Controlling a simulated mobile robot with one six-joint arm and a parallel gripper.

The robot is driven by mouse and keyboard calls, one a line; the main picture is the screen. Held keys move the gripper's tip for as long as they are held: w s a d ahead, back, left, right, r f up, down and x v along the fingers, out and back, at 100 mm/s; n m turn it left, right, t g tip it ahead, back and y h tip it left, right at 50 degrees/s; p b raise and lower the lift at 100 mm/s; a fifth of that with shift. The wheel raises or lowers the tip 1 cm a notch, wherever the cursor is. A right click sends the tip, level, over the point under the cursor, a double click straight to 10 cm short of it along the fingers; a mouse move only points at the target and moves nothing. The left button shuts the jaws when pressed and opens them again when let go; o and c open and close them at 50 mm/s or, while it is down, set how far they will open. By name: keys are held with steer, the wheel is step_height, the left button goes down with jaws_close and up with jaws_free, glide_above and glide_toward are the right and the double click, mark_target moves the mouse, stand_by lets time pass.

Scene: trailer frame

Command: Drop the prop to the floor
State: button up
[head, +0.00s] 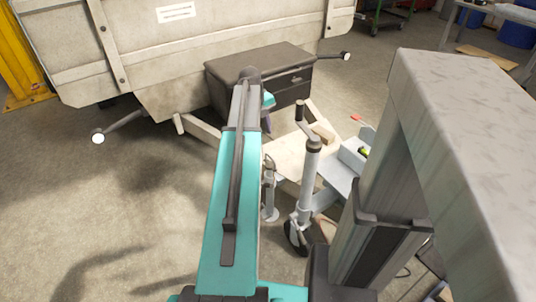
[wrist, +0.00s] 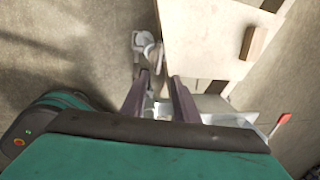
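A slim grey prop (head: 270,195) stands upright on a round foot on the floor, left of the jockey wheel post, in the head view. Its upper part is partly hidden by my arm. A pale grey fitting with a round end shows beyond my fingertips in the wrist view; I cannot tell whether it is the prop. My gripper (wrist: 159,78) has its two purplish fingers apart, with a gap between the tips and nothing clearly held. In the head view my gripper is mostly hidden behind my arm, near the dark box.
The jockey wheel post (head: 307,175) with its crank stands close to the prop. A pale board (head: 290,155) carries a wooden block (head: 323,135). A dark box (head: 260,68) is mounted on the tilted trailer body (head: 180,62). A red lever (wrist: 281,122) is at right. Floor at left is clear.

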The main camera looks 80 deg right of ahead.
mark_target(269, 156)
steer(key=f, duration=0.4)
steer(key=s+d+f+b, duration=0.1)
steer(key=f, duration=0.3)
steer(key=s+f+b, duration=0.1)
steer(key=f, duration=0.4)
steer(key=shift+d, duration=0.35)
jaws_close()
